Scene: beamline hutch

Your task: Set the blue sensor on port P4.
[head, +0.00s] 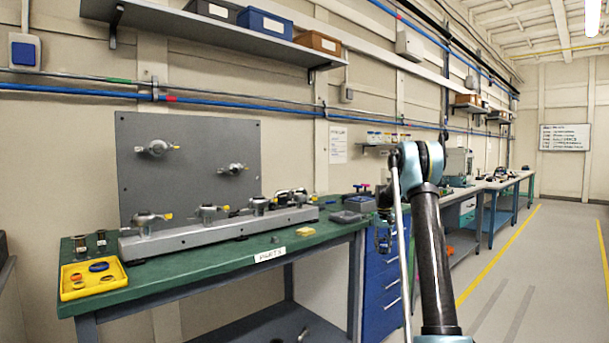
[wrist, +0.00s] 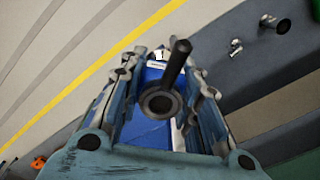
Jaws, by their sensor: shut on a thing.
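My gripper (wrist: 158,85) is shut on a dark part (wrist: 160,103) with a round hollow end and a rod sticking up. Blue shows between and behind the jaws; I cannot tell whether it belongs to the held part or to the blue drawers behind. In the head view my gripper (head: 384,236) hangs off the bench's right end, small and partly hidden by my arm. A grey rail (head: 220,231) on the bench carries several metal port fittings. Two more fittings, an upper left one (head: 156,147) and a lower right one (head: 232,169), are on a grey upright panel (head: 190,190). No P4 label is readable.
A yellow tray (head: 66,292) with small round parts, one blue, sits on the green bench's left end. Two dark cylinders (head: 101,239) stand behind it. Grey boxes (head: 360,203) are at the bench's right end, above blue drawers (head: 382,285). The floor at right is clear.

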